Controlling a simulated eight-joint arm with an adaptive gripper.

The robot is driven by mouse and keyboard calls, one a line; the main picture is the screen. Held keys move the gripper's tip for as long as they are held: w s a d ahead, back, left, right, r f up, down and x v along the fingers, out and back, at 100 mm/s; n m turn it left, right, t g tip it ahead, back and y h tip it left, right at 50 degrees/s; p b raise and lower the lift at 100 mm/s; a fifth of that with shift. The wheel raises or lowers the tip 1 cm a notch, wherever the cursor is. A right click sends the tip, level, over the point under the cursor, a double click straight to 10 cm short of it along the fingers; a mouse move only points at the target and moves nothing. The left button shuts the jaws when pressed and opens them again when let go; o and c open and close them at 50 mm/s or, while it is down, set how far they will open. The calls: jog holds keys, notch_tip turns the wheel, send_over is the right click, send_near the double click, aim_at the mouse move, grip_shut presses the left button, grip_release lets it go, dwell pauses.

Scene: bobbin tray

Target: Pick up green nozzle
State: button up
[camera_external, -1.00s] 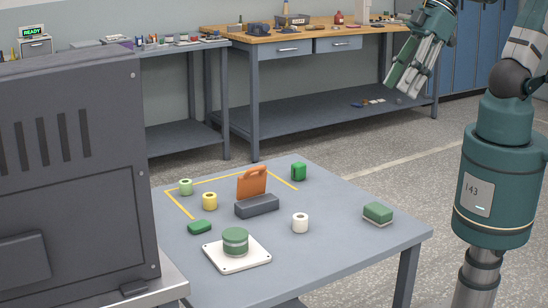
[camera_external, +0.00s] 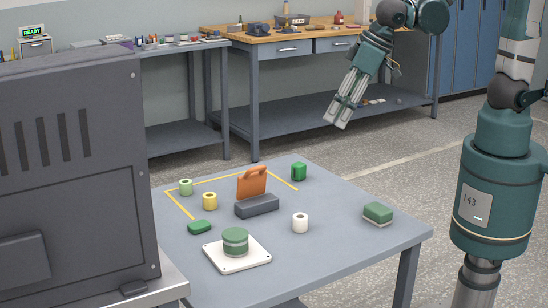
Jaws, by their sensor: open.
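Several green things lie on the grey table, and I cannot tell which is the nozzle. A bright green upright piece (camera_external: 299,172) stands at the back right. A small flat green piece (camera_external: 200,227) lies at the left front. A light green spool (camera_external: 186,187) stands at the back left. A green round piece with a pale band (camera_external: 236,241) sits on a white plate, and a green block with a pale base (camera_external: 378,213) lies at the right. My gripper (camera_external: 338,118) is open and empty, pointing down-left, high and apart from all of them.
A yellow spool (camera_external: 210,201), a white spool (camera_external: 300,223) and an orange piece (camera_external: 252,182) in a grey block (camera_external: 257,206) stand among them. A dark cabinet (camera_external: 75,190) is at the left. The table's right front (camera_external: 340,255) is clear.

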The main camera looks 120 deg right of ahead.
jog(key=d+f+m+g+b, duration=0.1)
jog(key=d+f+m+b, duration=0.15)
jog(key=d+f, duration=0.6)
jog(key=m+g+h, duration=0.1)
jog(key=m+g, duration=0.1)
jog(key=m, duration=0.2)
send_over(299, 164)
jog(key=a, duration=0.3)
notch_tip(299, 164, down, 8)
jog(key=shift+s+d+r+b, duration=0.2)
jog(key=shift+s+r+b, duration=0.05)
jog(key=shift+b, duration=0.15)
jog(key=shift+f, duration=0.1)
jog(key=shift+b+x, duration=0.35)
jog(key=shift+x, duration=0.85)
jog(key=shift+b+x, duration=1)
jog(key=shift+x, duration=1.6)
jog(key=shift+d, duration=0.15)
jog(key=c, duration=0.9)
